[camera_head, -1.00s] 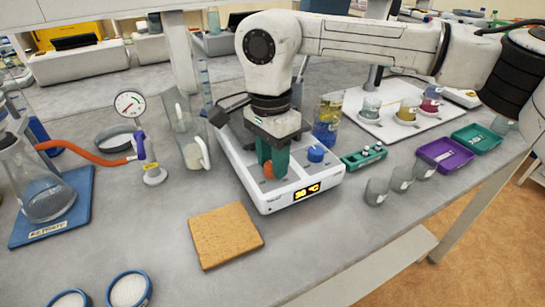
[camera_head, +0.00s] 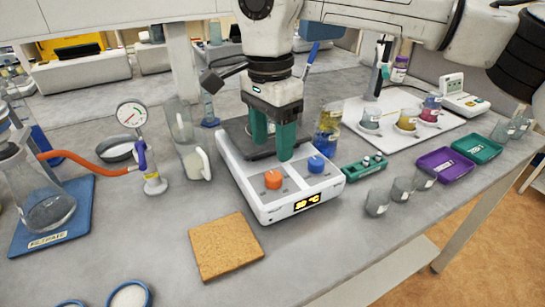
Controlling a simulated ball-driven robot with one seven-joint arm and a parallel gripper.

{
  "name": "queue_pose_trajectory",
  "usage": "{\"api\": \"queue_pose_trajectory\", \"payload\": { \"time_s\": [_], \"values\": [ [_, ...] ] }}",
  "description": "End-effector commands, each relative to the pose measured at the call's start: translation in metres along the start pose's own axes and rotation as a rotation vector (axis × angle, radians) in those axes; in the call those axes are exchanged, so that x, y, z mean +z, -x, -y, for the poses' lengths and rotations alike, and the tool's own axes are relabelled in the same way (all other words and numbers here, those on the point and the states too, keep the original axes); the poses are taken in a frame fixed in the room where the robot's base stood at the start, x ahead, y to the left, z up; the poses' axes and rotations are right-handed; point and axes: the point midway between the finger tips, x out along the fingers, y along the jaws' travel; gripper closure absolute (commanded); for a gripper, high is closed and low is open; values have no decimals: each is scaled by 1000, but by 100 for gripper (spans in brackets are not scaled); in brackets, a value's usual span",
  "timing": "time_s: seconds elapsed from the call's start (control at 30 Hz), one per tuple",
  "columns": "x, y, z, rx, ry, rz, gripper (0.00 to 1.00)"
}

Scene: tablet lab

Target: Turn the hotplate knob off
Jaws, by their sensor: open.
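The white hotplate (camera_head: 270,209) stands on the grey bench in the middle of the view. An orange knob (camera_head: 273,179) is on the left of its top front and a blue knob (camera_head: 316,163) on the right. A lit yellow display (camera_head: 307,203) on the front reads a temperature that looks like 30 °C. The dark heating plate (camera_head: 238,143) lies behind the knobs. My gripper (camera_head: 272,152) has two green fingers spread apart, pointing down above the plate, behind the orange knob. Nothing is between the fingers, and both knobs are uncovered.
A cork mat (camera_head: 225,246) lies in front of the hotplate. A beaker of yellow and blue liquid (camera_head: 328,132) and a green rack (camera_head: 364,167) stand at its right. A glass jug (camera_head: 193,157) and a gauge (camera_head: 131,114) are at its left. Small empty glasses (camera_head: 377,197) stand front right.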

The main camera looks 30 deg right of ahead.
Motion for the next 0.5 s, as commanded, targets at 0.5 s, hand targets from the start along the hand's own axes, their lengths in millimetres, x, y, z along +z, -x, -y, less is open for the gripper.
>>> {"api": "queue_pose_trajectory", "payload": {
  "time_s": [0.5],
  "values": [
    [0, 38, 0, 0, 0, 0, 40]
  ]
}}
